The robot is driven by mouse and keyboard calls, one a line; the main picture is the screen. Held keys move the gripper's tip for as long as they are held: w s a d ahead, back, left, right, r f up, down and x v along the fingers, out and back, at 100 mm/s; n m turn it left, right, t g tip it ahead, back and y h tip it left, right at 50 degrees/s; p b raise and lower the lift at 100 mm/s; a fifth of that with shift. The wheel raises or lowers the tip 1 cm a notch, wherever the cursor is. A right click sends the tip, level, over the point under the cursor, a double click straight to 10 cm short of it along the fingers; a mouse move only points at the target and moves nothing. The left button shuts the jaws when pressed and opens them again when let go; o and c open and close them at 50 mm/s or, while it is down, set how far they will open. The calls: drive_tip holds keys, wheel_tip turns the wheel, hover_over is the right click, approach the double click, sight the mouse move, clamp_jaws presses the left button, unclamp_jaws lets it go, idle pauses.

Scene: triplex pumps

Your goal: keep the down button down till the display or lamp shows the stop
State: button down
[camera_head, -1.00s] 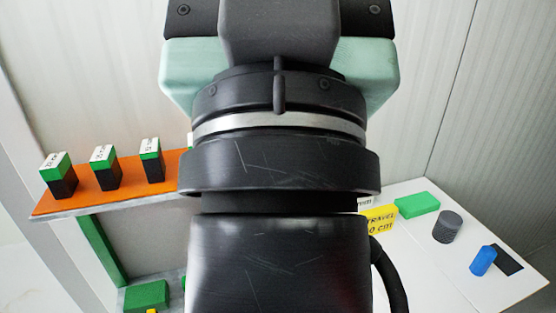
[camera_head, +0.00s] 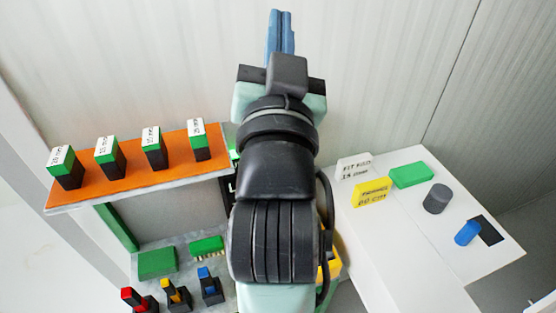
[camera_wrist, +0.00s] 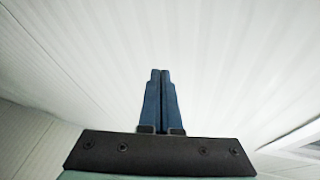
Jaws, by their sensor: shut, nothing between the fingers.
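My gripper (camera_head: 280,16) points up in front of the pale panelled wall, with its blue fingers together and nothing between them. The wrist view also shows its fingers (camera_wrist: 160,74) closed against bare wall, touching nothing. I cannot make out a down button, a display or a lamp in either view; my arm hides the middle of the scene. A yellow sign (camera_head: 373,193) reading "TRAVEL 60 cm" stands on the white table (camera_head: 440,285) at the right, well below my gripper.
An orange shelf (camera_head: 90,192) holds several black-and-green labelled blocks. Below it are green blocks (camera_head: 157,263) and red (camera_head: 134,298), yellow (camera_head: 172,291) and blue (camera_head: 206,278) levers. The table holds a white sign (camera_head: 354,168), a green block (camera_head: 411,175), and grey (camera_head: 436,199) and blue (camera_head: 467,233) cylinders.

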drive_tip(key=w+f+m+g+p, duration=0.35)
drive_tip(key=f+g+p, duration=0.2)
drive_tip(key=f, duration=0.55)
drive_tip(key=s+f+m+g+p, duration=0.2)
drive_tip(key=s+f+g+p, duration=0.1)
drive_tip(key=f, duration=0.8)
drive_tip(key=s+f+m+g+p, duration=0.1)
drive_tip(key=s+f+g+p, duration=0.3)
drive_tip(key=f, duration=0.8)
drive_tip(key=s+p, duration=0.2)
drive_tip(key=s, duration=0.1)
drive_tip(key=shift+a+m+h, duration=0.3)
drive_tip(key=shift+m, duration=0.05)
drive_tip(key=shift+w, duration=0.1)
wheel_tip(320, 180, down, 9)
drive_tip(key=b, duration=0.7)
drive_tip(key=shift+r, duration=0.15)
drive_tip(key=shift+f+b, duration=0.4)
drive_tip(key=shift+b, duration=0.15)
